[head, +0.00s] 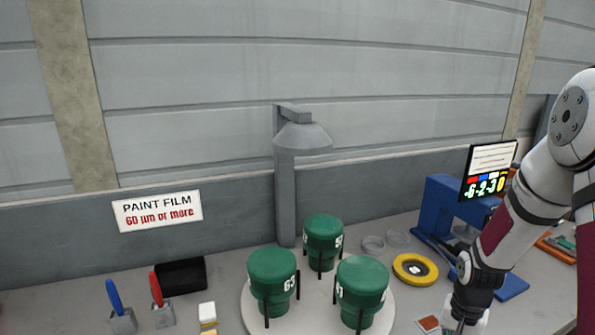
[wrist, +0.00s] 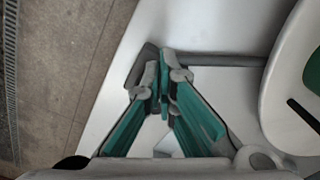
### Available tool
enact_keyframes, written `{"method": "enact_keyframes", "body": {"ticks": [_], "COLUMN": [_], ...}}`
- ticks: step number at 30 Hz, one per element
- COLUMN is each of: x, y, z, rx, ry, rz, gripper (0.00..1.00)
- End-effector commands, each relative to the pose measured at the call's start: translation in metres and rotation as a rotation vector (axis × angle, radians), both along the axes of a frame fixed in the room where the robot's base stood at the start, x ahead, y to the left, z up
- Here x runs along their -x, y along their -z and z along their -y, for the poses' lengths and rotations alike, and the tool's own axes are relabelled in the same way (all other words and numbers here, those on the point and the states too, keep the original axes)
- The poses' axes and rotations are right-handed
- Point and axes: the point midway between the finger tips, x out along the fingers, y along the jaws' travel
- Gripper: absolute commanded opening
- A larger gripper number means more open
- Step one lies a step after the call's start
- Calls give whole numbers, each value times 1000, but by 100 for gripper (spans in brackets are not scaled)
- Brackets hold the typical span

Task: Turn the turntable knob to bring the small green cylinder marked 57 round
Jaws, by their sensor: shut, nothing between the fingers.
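The white turntable (head: 249,311) carries three green cylinders. The left one (head: 273,275) reads 63. The back one (head: 323,240) shows a 5 with the rest turned away. The right front one (head: 362,285) shows only part of its number, ending in 1. No full 57 is readable. My gripper (head: 460,327) is at the bottom right of the head view, right of the turntable. In the wrist view my gripper (wrist: 163,85) is shut and empty, beside a grey bar (wrist: 215,59) running toward the turntable rim (wrist: 270,105). I cannot identify the knob or tell whether the fingers touch the bar.
A yellow ring (head: 402,270) and clear dishes (head: 373,244) lie right of the turntable. A blue stand (head: 440,200) with a screen is behind my arm. A grey lamp post (head: 285,200) rises behind the turntable. Brushes in holders (head: 123,321) stand at left.

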Motion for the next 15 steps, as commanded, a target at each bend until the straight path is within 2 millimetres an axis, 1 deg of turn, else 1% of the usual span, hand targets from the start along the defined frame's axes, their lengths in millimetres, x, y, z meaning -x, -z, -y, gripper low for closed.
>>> {"method": "enact_keyframes", "body": {"ticks": [1, 6, 15], "x": [0, 1, 3], "y": [4, 9, 12], "z": [0, 0, 0], "rx": [0, -1, -2], "ry": [0, 0, 2], "rz": [-1, -2, -7], "gripper": [0, 0, 0]}}
